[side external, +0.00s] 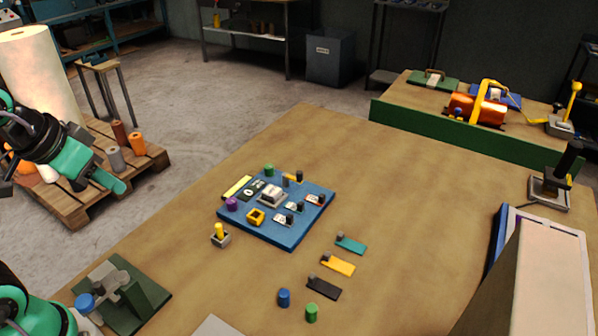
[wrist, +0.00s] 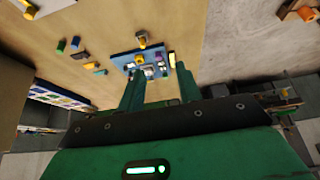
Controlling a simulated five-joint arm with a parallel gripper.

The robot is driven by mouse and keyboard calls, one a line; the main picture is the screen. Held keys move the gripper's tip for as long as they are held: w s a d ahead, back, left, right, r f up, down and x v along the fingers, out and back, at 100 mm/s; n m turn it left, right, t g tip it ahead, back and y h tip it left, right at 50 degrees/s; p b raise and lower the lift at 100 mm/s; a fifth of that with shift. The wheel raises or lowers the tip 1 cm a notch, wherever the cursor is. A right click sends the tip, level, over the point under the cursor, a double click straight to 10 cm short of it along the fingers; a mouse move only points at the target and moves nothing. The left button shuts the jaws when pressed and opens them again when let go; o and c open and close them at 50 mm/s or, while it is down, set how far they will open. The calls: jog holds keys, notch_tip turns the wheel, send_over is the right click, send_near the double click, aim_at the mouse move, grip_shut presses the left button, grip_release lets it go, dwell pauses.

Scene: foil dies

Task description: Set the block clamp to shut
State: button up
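The thing that looks most like the block clamp is a grey bracket with a blue knob (side external: 87,303) and a green block, on a dark green base plate (side external: 152,305) at the lower left of the side view. Its arm is partly covered by my arm at the picture's edge, and I cannot tell whether it is open or shut. My gripper (side external: 98,182) is up at the left, well above and apart from it, over the bench's left edge. In the wrist view its two green fingers (wrist: 160,80) stand apart with nothing between them.
A blue board (side external: 290,240) with dies lies mid-bench. Colored tags (side external: 338,265) and blue and green cylinders (side external: 284,297) lie in front. A black-handled press (side external: 550,185) and a large pale box (side external: 530,270) stand right.

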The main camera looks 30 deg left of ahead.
jog(key=shift+o, duration=0.3)
jog(key=shift+w+r, duration=0.1)
jog(key=w+d+r+g, duration=0.2)
jog(key=w+r, duration=0.3)
jog(key=w, duration=0.6)
jog(key=g, duration=0.4)
send_over(300, 172)
notch_tip(300, 172, down, 15)
jog(key=shift+s+a+f, duration=0.1)
jog(key=shift+a+f, duration=0.05)
jog(key=shift+f, duration=0.3)
jog(key=shift+f, duration=3.9)
